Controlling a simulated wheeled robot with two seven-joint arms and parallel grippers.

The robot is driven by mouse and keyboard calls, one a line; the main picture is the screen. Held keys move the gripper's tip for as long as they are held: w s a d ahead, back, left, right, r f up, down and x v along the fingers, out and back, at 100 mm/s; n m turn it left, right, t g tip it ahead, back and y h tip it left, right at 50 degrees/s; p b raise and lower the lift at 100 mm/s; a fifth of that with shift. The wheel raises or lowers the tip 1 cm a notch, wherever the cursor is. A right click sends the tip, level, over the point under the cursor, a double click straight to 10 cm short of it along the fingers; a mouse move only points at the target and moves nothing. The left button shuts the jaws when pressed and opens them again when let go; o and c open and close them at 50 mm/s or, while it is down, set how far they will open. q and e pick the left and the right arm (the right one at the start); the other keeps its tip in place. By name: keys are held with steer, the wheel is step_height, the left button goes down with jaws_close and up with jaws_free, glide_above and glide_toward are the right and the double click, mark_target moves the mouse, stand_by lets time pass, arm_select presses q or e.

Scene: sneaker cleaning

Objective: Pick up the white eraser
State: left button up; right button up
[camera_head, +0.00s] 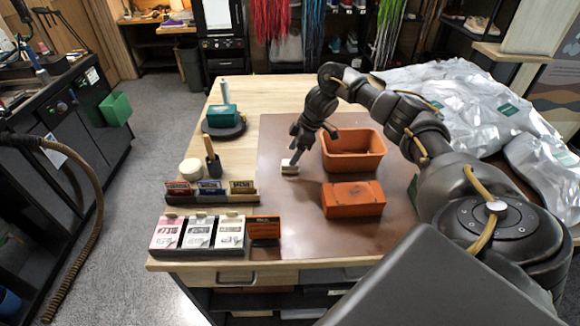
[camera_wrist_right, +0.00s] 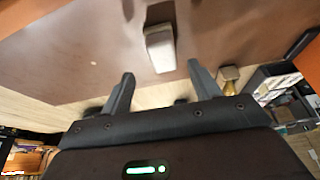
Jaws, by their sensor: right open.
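The white eraser (camera_head: 289,167) is a small pale block on the brown mat (camera_head: 290,225), left of the orange bin. My right gripper (camera_head: 298,156) points down at it from above in the head view. In the right wrist view, the white eraser (camera_wrist_right: 160,50) lies ahead of my right gripper (camera_wrist_right: 161,80), roughly in line with the gap between its two fingers. The fingers are spread and nothing is between them. A brownish-grey part shows at the eraser's far end. My left gripper is not in view.
An orange bin (camera_head: 352,150) and an orange box (camera_head: 353,199) stand to the right on the mat. Several small boxes (camera_head: 198,232) and a dark-handled brush (camera_head: 212,158) stand on the left.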

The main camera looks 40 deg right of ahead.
steer(key=shift+s+a+f+p, duration=0.1)
steer(key=shift+s+f+p, duration=0.05)
steer(key=shift+s+p, duration=0.15)
steer(key=p+x, duration=0.1)
steer(key=x, duration=0.3)
steer(key=shift+w+f+p, duration=0.1)
steer(key=shift+f+p, duration=0.2)
steer(key=shift+f, duration=0.1)
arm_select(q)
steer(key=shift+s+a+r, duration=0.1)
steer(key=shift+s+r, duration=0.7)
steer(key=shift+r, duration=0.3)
arm_select(e)
steer(key=shift+r, duration=0.1)
steer(key=c, duration=1.1)
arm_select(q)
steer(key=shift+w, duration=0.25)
